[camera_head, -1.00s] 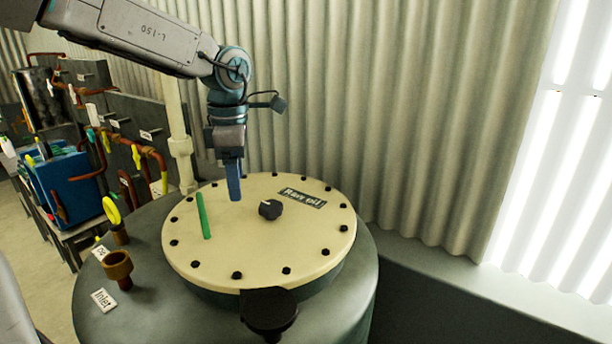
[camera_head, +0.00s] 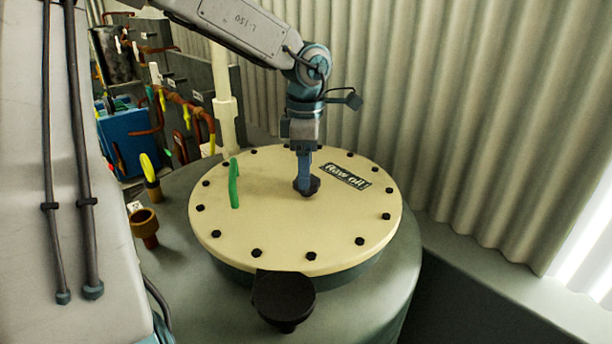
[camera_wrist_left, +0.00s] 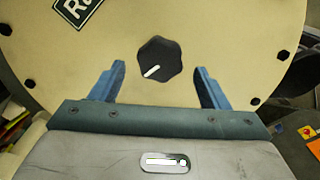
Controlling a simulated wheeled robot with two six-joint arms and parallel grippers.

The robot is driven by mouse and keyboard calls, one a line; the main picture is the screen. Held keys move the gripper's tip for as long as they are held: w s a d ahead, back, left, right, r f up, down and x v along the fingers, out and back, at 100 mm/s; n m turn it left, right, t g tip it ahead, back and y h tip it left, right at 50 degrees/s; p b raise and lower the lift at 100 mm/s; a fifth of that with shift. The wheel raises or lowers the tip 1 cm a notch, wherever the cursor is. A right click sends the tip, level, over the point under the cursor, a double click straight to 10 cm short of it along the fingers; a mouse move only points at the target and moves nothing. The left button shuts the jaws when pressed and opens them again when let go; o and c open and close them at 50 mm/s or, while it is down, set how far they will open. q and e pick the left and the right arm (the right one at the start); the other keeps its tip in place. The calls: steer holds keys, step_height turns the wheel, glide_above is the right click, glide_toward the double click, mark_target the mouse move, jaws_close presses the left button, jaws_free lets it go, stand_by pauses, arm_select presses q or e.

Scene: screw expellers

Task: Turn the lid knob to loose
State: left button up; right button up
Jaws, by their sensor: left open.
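The black lid knob (camera_head: 313,187) with a white pointer line sits in the middle of the round cream lid (camera_head: 240,225). It also shows in the left wrist view (camera_wrist_left: 160,60), its white line pointing to the lower left there. My left gripper (camera_head: 304,188) points down at the knob and covers part of it in the head view. In the left wrist view its two blue fingers are open, one on each side of the knob with gaps between. Whether the fingertips are down at the knob's height is hard to tell. My right gripper is not in view.
A green bar handle (camera_head: 234,184) stands on the lid left of the knob, and bolts ring the rim. A "Raw oil" label (camera_head: 345,176) lies behind right. A black round part (camera_head: 284,297) juts out in front. A brown funnel-like inlet (camera_head: 145,224) stands at left.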

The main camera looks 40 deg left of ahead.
arm_select(q)
steer(key=shift+w+a+f, duration=0.1)
steer(key=shift+f, duration=0.85)
steer(key=shift+f+p, duration=0.25)
steer(key=shift+p, duration=0.05)
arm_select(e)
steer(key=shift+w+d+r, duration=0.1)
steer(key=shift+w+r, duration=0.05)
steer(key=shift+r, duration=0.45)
arm_select(q)
steer(key=shift+s, duration=0.2)
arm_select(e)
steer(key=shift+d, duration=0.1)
